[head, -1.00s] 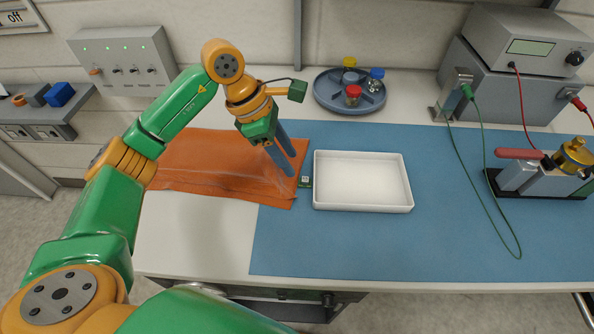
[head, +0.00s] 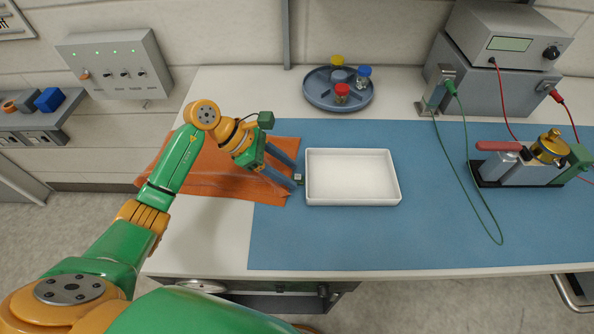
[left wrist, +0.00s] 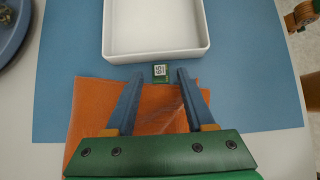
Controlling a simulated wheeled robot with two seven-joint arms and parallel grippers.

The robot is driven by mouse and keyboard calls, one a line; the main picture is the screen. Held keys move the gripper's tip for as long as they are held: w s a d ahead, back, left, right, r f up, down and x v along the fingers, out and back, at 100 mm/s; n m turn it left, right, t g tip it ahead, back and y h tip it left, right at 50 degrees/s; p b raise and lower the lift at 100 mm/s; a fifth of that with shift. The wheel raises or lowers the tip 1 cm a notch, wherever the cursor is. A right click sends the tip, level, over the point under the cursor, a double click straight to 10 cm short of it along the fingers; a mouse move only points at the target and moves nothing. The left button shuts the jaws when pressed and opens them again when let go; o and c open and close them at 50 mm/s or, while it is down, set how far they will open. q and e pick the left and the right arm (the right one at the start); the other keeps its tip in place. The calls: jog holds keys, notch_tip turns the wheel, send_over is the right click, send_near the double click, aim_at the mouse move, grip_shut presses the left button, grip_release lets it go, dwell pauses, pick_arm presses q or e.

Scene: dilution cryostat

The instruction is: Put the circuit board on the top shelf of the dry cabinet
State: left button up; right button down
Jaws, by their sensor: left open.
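The circuit board (head: 299,178) is a small green piece with a white printed label. It lies between the white tray and the orange sheet, and shows in the left wrist view (left wrist: 160,71) just below the tray. My left gripper (head: 295,177) is open. In the left wrist view its fingertips (left wrist: 160,75) stand to either side of the board's near end, with gaps; I cannot tell their exact height. In the head view the fingers partly hide the board. No dry cabinet that I can identify is in view. My right gripper is not in view.
The white tray (head: 353,199) stands close by on the blue mat (head: 430,240). An orange sheet (head: 205,182) lies under the left gripper. A round grey holder (head: 318,95) with capped vials stands behind. Instruments with cables and a clamp device (head: 520,168) are at right.

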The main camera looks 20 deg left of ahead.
pick_arm(q)
jog(key=shift+d+f, duration=0.35)
jog(key=shift+f, duration=0.1)
grip_shut()
jog(key=shift+r, duration=0.15)
jog(key=shift+w+a+r+b, duration=0.1)
jog(key=shift+r+b, duration=0.2)
jog(key=shift+b, duration=0.15)
jog(key=shift+r+b, duration=0.55)
jog(key=shift+r, duration=0.15)
jog(key=s+d+r+b, duration=0.3)
jog(key=s+d+r, duration=0.1)
jog(key=s+r, duration=0.8)
jog(key=a+f+n+t, duration=0.1)
jog(key=a+f, duration=0.1)
jog(key=a+f+n+t, duration=0.1)
jog(key=a+f, duration=0.1)
jog(key=f, duration=0.1)
jog(key=a+f+n+y, duration=0.1)
jog(key=a+f+n, duration=0.1)
jog(key=f, duration=0.1)
jog(key=shift+w+a+f+t, duration=0.15)
jog(key=shift+w+a+t, duration=0.1)
jog(key=shift+t, duration=0.15)
